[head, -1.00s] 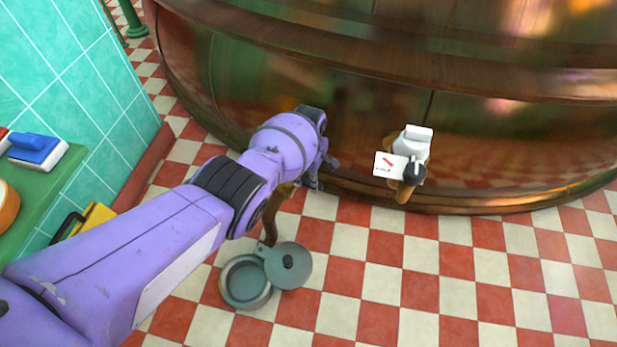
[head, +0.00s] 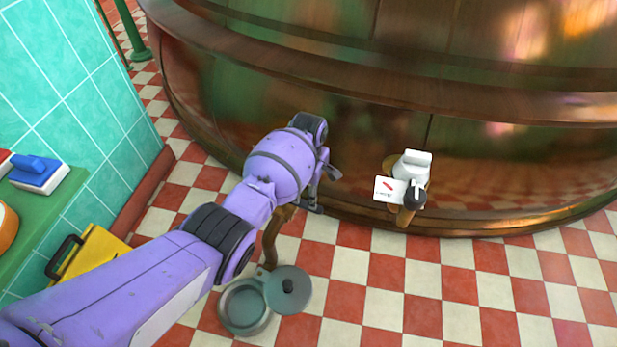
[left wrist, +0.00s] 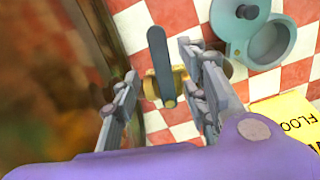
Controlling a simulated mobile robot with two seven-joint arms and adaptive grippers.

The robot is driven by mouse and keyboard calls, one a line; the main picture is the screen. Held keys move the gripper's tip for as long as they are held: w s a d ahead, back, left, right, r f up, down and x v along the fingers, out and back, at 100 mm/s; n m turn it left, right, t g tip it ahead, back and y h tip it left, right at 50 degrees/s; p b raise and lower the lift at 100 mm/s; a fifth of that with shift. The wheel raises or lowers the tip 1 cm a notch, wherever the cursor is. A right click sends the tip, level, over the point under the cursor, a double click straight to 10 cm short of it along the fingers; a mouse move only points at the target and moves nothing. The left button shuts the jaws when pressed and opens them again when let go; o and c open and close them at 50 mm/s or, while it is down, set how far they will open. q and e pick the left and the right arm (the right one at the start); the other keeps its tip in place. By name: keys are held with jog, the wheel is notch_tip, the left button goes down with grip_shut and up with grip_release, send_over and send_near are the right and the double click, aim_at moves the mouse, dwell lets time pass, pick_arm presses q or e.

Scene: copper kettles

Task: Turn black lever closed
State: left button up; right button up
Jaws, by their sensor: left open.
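The black lever (left wrist: 159,62) is a flat dark bar on a brass valve (left wrist: 165,86) in the left wrist view. It points up in that picture, away from the brass pivot. My left gripper (left wrist: 160,72) is open, with one finger on each side of the lever; I cannot tell if either finger touches it. In the head view my left gripper (head: 322,188) is low beside the copper kettle (head: 470,150), and my purple arm hides the lever there. A brown pipe (head: 271,240) comes down below the wrist. My right gripper is not in view.
A grey-green pot with its lid open (head: 247,305) stands on the checkered floor below. A second tap (head: 412,172) with a white card and black knob juts from the kettle, right of my gripper. A yellow floor sign (head: 90,255) stands by the tiled wall.

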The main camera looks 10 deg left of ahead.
pick_arm(q)
notch_tip(320, 180, up, 7)
dwell(0.3)
jog(key=shift+s+f, duration=0.1)
jog(key=shift+f, duration=0.05)
